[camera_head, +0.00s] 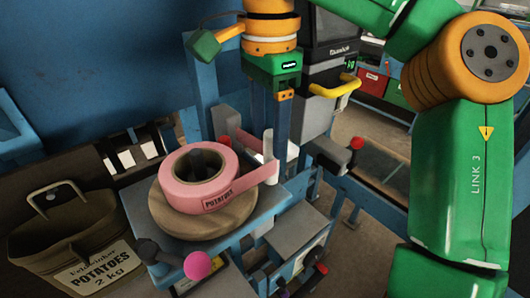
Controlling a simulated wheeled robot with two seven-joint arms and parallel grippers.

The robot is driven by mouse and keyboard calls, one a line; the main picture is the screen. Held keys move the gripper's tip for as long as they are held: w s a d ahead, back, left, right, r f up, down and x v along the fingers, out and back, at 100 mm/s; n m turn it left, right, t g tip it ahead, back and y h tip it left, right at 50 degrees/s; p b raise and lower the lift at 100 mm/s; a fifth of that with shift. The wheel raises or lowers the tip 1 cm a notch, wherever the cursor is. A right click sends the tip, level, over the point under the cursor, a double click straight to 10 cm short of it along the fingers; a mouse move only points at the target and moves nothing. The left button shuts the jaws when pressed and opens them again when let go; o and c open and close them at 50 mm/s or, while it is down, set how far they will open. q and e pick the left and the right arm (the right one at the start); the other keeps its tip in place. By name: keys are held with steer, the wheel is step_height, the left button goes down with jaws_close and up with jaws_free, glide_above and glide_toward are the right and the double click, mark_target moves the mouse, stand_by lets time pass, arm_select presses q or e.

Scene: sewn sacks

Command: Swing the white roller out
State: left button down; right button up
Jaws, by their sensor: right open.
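The white roller (268,145) stands upright at the right end of the pink label tape, beside the large tape roll (205,180) marked POTATOES. The tape's free end (265,172) runs from the roll to the roller. My right gripper (280,148) reaches down from above with its fingers pointing down, close to the roller. It is open, and the fingers partly overlap the roller area, so I cannot tell whether they touch it. My left gripper is not in view.
The roll sits on a round wooden disc (190,223) on a blue machine frame. A pink knob (197,265) is in front and a red knob (356,143) to the right. A potato sack (78,230) stands at left. A dark monitor (335,30) is behind.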

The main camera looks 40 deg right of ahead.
mark_target(271, 159)
steer(key=f, duration=0.5)
steer(key=shift+s+d, duration=0.15)
steer(key=shift+s, duration=0.15)
steer(key=shift+w+f, duration=0.2)
steer(key=shift+f, duration=0.15)
steer(key=shift+s, duration=0.1)
jaws_close()
stand_by(0.7)
